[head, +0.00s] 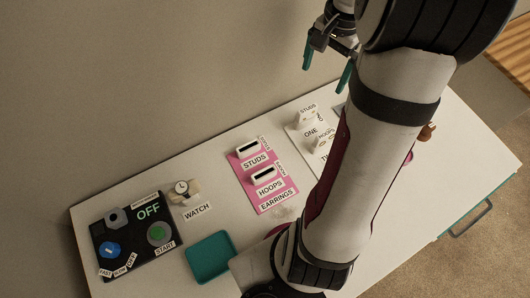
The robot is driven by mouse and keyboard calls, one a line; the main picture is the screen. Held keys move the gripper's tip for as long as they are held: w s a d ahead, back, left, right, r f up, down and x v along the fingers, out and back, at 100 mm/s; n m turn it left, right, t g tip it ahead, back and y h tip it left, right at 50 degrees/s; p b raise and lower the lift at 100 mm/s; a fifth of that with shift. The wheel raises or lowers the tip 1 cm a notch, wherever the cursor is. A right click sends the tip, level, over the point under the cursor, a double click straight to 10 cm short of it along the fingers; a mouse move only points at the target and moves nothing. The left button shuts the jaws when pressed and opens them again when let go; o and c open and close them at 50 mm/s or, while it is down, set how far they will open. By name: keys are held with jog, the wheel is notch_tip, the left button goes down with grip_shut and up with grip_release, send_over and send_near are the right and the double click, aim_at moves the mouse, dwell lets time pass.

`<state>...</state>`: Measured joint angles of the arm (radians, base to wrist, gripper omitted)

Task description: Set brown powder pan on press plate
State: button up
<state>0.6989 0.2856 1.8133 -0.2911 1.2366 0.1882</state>
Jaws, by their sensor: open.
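My gripper (327,66) is open and empty, with its two teal fingers apart, above the far side of the white table in front of the wall. My arm crosses the picture and hides much of the table's right half. A small brown object (428,132) shows just right of the arm, partly hidden; I cannot tell whether it is the brown powder pan. I cannot make out a press plate; the arm may hide it.
A black control panel (138,241) reading OFF lies at the left. A watch on a stand (184,190), a teal tray (210,257), a pink earrings board (264,182) and a white card with studs and hoops (309,134) lie on the table (120,202). The wall rises behind.

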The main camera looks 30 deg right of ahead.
jog(key=s+a+r+n, duration=0.2)
jog(key=a+r+n, duration=0.1)
jog(key=a, duration=0.9)
jog(key=s+a+f+n+y, duration=0.1)
jog(key=s+a+n, duration=0.4)
jog(key=s+a, duration=0.9)
jog(key=shift+a+n, duration=0.2)
jog(key=shift+n, duration=0.2)
